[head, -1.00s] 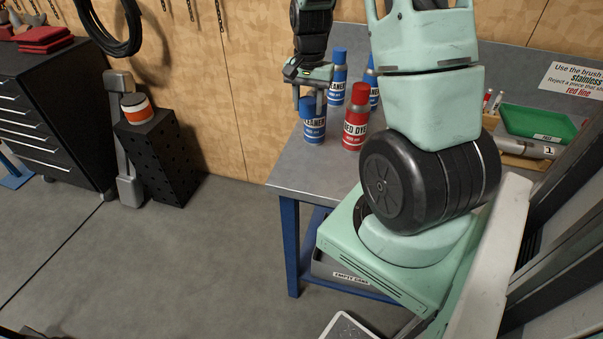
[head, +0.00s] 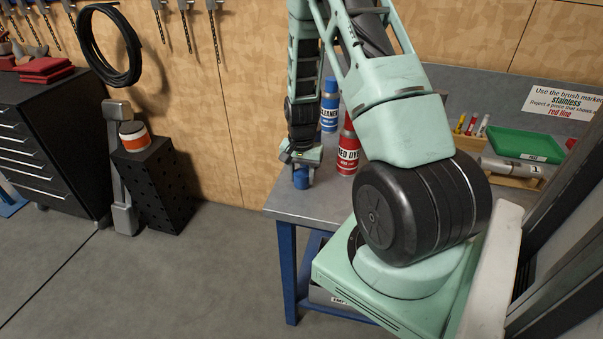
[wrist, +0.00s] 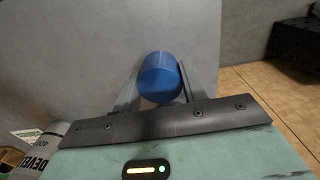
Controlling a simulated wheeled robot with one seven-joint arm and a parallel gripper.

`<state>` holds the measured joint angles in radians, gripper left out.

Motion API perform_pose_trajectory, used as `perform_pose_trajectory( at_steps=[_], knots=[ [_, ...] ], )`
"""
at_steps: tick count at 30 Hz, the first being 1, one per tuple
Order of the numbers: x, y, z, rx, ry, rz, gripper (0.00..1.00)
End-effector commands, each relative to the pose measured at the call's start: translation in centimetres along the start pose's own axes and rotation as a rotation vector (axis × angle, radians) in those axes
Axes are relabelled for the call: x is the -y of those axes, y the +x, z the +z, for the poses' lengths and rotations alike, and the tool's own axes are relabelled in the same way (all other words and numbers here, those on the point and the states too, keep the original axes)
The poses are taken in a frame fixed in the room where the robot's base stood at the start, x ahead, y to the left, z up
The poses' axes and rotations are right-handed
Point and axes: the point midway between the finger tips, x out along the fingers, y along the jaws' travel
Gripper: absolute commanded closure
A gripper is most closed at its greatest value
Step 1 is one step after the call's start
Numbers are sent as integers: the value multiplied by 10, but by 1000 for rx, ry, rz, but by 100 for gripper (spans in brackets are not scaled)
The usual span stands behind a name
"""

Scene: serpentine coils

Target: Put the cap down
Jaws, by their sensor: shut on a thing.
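The blue cap (head: 302,180) is between the fingertips of my gripper (head: 302,171), low over the left front part of the grey bench top (head: 290,207). In the wrist view the cap (wrist: 160,75) sits between the two fingers, and my gripper (wrist: 162,92) is shut on it. The grey surface fills the view behind it. I cannot tell whether the cap touches the bench top. The blue cleaner can in front is not visible now; my arm covers that area.
A red dye can (head: 348,155) stands just right of my gripper, and a blue cleaner can (head: 329,112) stands behind. A grey-white can (wrist: 45,146) is at the wrist view's lower left. The bench's left edge is close. A green tray (head: 525,145) is far right.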

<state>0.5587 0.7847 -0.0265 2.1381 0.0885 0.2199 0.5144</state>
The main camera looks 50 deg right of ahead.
Motion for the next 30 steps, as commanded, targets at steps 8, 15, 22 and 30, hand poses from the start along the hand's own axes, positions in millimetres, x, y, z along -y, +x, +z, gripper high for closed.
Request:
perform_pose_trajectory(
  at_steps=[8,15,22,30],
  knots=[
    [0,2,0,-1,0,-1,79],
    [0,4,0,0,0,0,36],
    [0,4,0,0,0,0,36],
    [1,-16,-1,-4,-1,-3,36]
  ],
)
